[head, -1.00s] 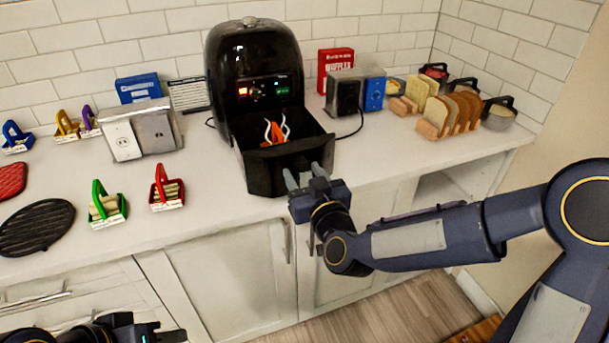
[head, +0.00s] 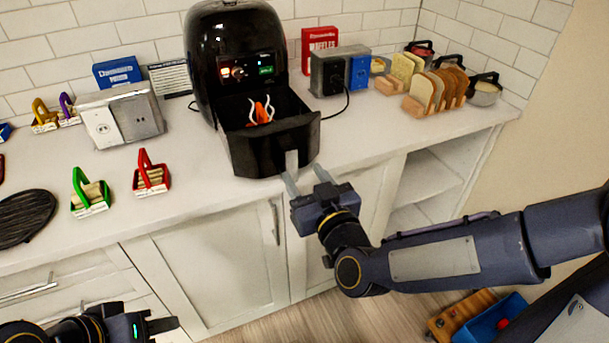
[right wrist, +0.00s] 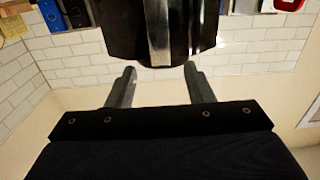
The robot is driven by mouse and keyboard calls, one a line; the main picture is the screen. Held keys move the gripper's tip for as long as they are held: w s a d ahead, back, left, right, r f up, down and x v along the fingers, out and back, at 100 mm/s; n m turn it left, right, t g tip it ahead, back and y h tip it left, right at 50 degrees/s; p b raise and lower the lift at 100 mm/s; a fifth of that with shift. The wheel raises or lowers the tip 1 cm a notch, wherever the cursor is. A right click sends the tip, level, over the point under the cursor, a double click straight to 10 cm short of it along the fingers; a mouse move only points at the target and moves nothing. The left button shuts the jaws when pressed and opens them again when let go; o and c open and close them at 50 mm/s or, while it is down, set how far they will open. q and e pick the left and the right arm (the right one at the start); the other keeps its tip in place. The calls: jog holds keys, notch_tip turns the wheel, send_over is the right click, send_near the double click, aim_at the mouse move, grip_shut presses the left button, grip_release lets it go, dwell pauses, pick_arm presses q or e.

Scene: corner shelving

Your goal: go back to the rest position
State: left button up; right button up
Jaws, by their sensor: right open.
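My right gripper (head: 306,175) is open and empty. It is in front of the counter edge, just below and right of the black air fryer's drawer (head: 268,150). In the right wrist view its two fingers (right wrist: 155,85) stand apart, with the drawer front and handle (right wrist: 160,30) beyond them. The air fryer (head: 235,65) stands on the counter with its drawer pulled out, and orange and white items (head: 262,112) show inside. My left gripper (head: 165,325) is at the bottom left, low in front of the cabinets; its finger opening is too unclear to judge.
The white counter (head: 205,190) holds a green-handled basket (head: 88,195), a red-handled basket (head: 150,178), a dark round plate (head: 28,218) and bread racks (head: 440,92). An open shelf (head: 435,180) is at right. A blue bin (head: 490,318) is on the floor.

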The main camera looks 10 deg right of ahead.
jog(key=shift+r, duration=0.1)
jog(key=s+d+f+m+g+h+p, duration=0.1)
jog(key=s+d+g, duration=0.4)
jog(key=s, duration=0.6)
jog(key=s+d+f+m+g+p, duration=0.2)
jog(key=s+d+g, duration=0.4)
jog(key=s+d, duration=0.4)
jog(key=shift+s+d+f+m+g+h+p, duration=0.25)
jog(key=shift+s+m+h+p, duration=0.2)
jog(key=shift+m+p, duration=0.6)
